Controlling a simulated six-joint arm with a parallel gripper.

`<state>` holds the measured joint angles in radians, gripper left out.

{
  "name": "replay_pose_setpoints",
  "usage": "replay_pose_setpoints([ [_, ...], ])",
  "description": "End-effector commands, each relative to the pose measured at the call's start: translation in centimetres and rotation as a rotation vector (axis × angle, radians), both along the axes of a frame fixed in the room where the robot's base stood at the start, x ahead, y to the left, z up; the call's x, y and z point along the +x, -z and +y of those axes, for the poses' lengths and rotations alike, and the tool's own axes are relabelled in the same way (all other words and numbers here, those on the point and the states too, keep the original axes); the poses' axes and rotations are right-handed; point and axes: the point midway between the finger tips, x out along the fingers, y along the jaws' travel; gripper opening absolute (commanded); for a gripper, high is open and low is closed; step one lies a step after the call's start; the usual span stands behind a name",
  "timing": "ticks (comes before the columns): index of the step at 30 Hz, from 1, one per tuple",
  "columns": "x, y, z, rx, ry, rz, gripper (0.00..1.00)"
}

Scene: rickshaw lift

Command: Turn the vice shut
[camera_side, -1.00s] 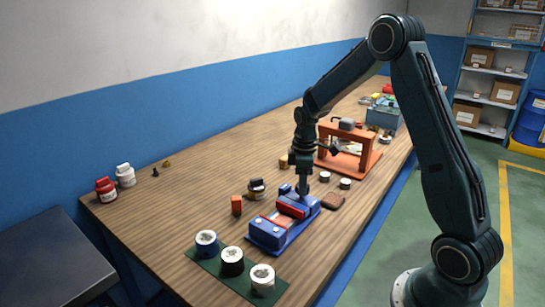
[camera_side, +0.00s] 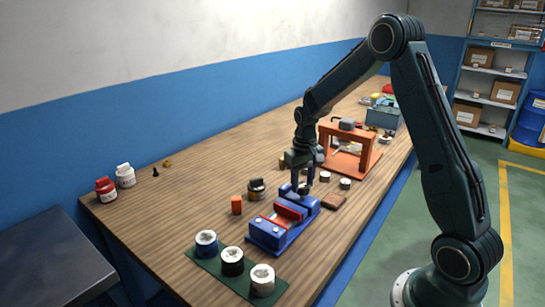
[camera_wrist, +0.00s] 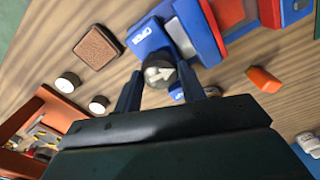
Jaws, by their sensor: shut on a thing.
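The blue vice (camera_side: 265,236) lies on the wooden bench in the side view, with red jaw faces. In the wrist view its blue body with white lettering (camera_wrist: 150,38) is at the top centre, and the red jaws (camera_wrist: 228,12) at the upper right stand apart with a pale gap between them. A round grey knob with a white arrow (camera_wrist: 160,73) sits at the vice's end. My gripper (camera_wrist: 161,85) is shut on this knob, one finger at each side. In the side view my gripper (camera_side: 303,185) points down over the vice's far end.
A brown pad (camera_wrist: 96,47) and two white-topped round pieces (camera_side: 345,183) lie close to the vice. An orange block (camera_side: 236,205) and a dark jar (camera_side: 256,189) stand left of it. An orange frame (camera_side: 348,147) stands behind. A green mat (camera_side: 212,265) with three cans is in front.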

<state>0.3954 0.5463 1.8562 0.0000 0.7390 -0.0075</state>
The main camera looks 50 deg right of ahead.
Motion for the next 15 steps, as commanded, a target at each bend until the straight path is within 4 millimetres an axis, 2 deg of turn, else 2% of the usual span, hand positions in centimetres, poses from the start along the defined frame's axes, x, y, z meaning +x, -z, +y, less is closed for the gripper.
replay_pose_setpoints([
  [15, -0.05, -0.12, -0.08, 0.000, 0.492, -0.001, 0.18],
])
